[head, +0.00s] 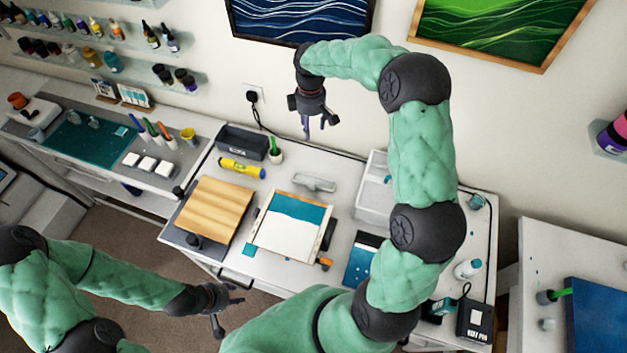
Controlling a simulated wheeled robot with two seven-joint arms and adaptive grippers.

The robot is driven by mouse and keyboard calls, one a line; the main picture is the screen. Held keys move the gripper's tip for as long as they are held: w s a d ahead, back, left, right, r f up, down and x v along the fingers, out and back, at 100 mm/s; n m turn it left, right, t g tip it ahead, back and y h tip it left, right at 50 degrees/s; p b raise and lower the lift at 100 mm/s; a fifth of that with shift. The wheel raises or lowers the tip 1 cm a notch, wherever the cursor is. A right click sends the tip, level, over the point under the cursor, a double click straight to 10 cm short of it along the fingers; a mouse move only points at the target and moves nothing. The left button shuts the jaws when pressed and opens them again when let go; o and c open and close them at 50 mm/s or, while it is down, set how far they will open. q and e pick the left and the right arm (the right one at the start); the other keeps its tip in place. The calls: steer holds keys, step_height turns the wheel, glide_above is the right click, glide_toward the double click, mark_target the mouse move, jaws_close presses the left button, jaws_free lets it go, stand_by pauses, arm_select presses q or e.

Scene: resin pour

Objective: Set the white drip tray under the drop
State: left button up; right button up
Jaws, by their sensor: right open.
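A white tray (370,207), which looks like the drip tray, stands at the back right of the white table, partly hidden behind my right arm. A panel (287,234) with teal poured over its upper part and white below lies mid-table in a wooden frame. A small teal patch (249,251) shows by its lower left corner; I cannot tell whether it is the drop. My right gripper (316,130) is open and empty, pointing down above the table's back edge. My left gripper (230,308) is open and empty in front of the table, apart from everything.
A wooden board (212,209) lies left of the panel. A dark bin (242,142), a yellow tube (241,168) and a pale handled object (314,182) lie behind. A blue panel (360,262), a white bottle (467,269) and a black box (474,321) are at the right.

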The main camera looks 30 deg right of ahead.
steer(key=b, duration=2.1)
glide_toward(311, 182)
steer(key=w, duration=0.1)
steer(key=f, duration=0.6)
steer(key=shift+d+f, duration=0.1)
steer(key=shift+d, duration=0.3)
steer(key=shift+s+a+f+b, duration=0.1)
steer(key=shift+f+b, duration=0.2)
steer(key=shift+f, duration=1.05)
steer(key=shift+s+a+f+b, duration=0.1)
steer(key=shift+f+b, duration=0.15)
steer(key=shift+f, duration=1.1)
jaws_close()
